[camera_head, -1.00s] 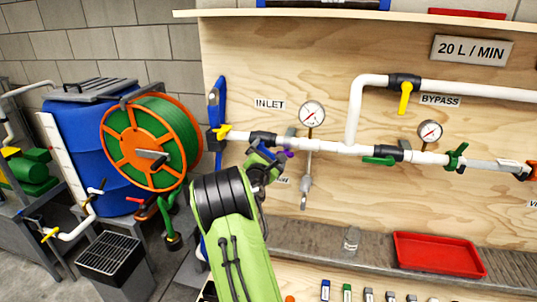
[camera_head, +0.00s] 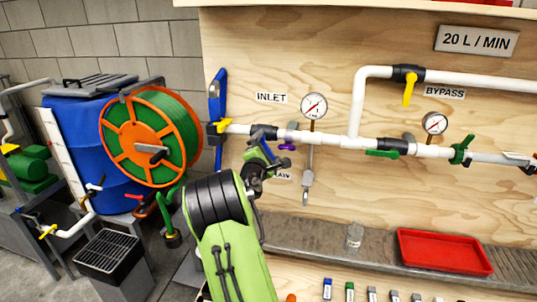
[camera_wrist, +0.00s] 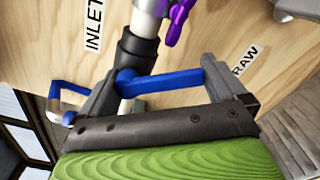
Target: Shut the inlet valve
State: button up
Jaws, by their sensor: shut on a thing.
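The inlet valve is a black fitting (camera_head: 264,132) on the white pipe, below and left of the INLET label (camera_head: 271,98). The valve body also shows in the wrist view (camera_wrist: 136,48). Its blue handle (camera_wrist: 160,82) spans the gap between my fingers and lies roughly across the pipe. In the head view the handle (camera_head: 266,150) slants down and right from the fitting, partly hidden by my gripper (camera_head: 263,163). My gripper (camera_wrist: 165,78) is shut on the blue handle.
A purple handle (camera_head: 287,147) is close to the right of my gripper, also in the wrist view (camera_wrist: 176,20). A gauge (camera_head: 314,106) stands above the pipe. The hose reel (camera_head: 117,122) stands farther left.

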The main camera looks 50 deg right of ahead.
jog(key=m+b, duration=0.1)
jog(key=f+m+b, duration=0.1)
jog(key=shift+w+a+m, duration=0.2)
jog(key=shift+w+m, duration=0.2)
jog(key=shift+w+a+m+b, duration=0.1)
jog(key=shift+w+m+b, duration=0.15)
jog(key=shift+m+b, duration=0.45)
jog(key=shift+w+a+m+b, duration=0.1)
jog(key=shift+w+m+b, duration=0.25)
jog(key=shift+m, duration=0.65)
jog(key=shift+s, duration=0.1)
jog(key=o, duration=1.1)
jog(key=v, duration=1.5)
jog(key=shift+s+a+r, duration=0.15)
jog(key=shift+s+a, duration=0.1)
jog(key=shift+a, duration=0.1)
